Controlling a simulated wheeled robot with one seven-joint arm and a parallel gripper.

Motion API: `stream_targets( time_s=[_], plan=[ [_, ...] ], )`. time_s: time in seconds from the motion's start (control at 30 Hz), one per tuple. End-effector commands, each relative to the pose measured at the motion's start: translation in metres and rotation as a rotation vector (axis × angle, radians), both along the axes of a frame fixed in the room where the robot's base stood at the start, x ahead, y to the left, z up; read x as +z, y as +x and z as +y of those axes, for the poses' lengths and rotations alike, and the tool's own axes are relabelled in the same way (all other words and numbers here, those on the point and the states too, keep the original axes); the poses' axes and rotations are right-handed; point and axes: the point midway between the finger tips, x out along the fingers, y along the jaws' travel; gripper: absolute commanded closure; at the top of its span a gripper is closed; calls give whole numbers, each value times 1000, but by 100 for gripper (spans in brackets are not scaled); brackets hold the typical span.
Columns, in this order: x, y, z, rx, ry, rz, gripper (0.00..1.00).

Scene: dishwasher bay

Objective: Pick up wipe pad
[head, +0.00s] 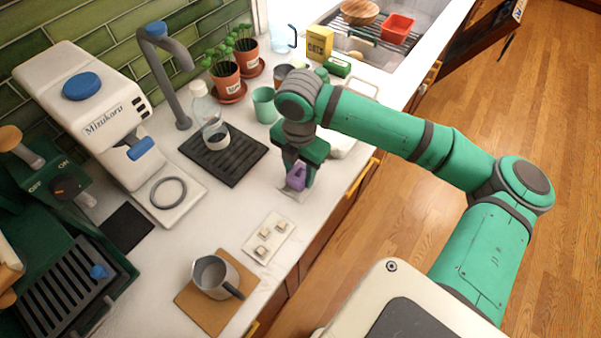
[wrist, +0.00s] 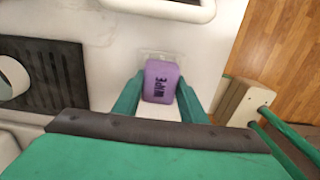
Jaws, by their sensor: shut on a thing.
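The wipe pad (wrist: 160,82) is a purple block with the word WIPE on it. In the wrist view it sits between the two green fingers of my gripper (wrist: 160,98), which is shut on it. In the head view the purple pad (head: 296,176) shows at the lower end of my gripper (head: 298,177), over the counter near its front edge. A pale, flat patch (wrist: 157,56) lies on the counter just beyond the pad in the wrist view. I cannot tell whether the pad is touching the counter.
A black drip tray (head: 226,158) with a bottle lies left of my gripper. A white plate with small cubes (head: 281,228) and a metal pitcher (head: 213,275) on a brown mat (head: 190,300) are nearer. A teal cup (head: 264,104) and potted plants (head: 226,82) stand behind.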

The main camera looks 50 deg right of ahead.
Motion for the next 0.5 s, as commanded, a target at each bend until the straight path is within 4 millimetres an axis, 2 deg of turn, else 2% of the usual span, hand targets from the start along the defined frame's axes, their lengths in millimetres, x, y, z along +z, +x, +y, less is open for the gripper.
stream_targets(
  time_s=[0.17,0.33,0.5],
  plan=[
    [8,1,1,2,-1,0,87],
    [32,0,0,0,-2,-2,87],
    [65,-27,11,-2,-2,-3,87]
  ],
)
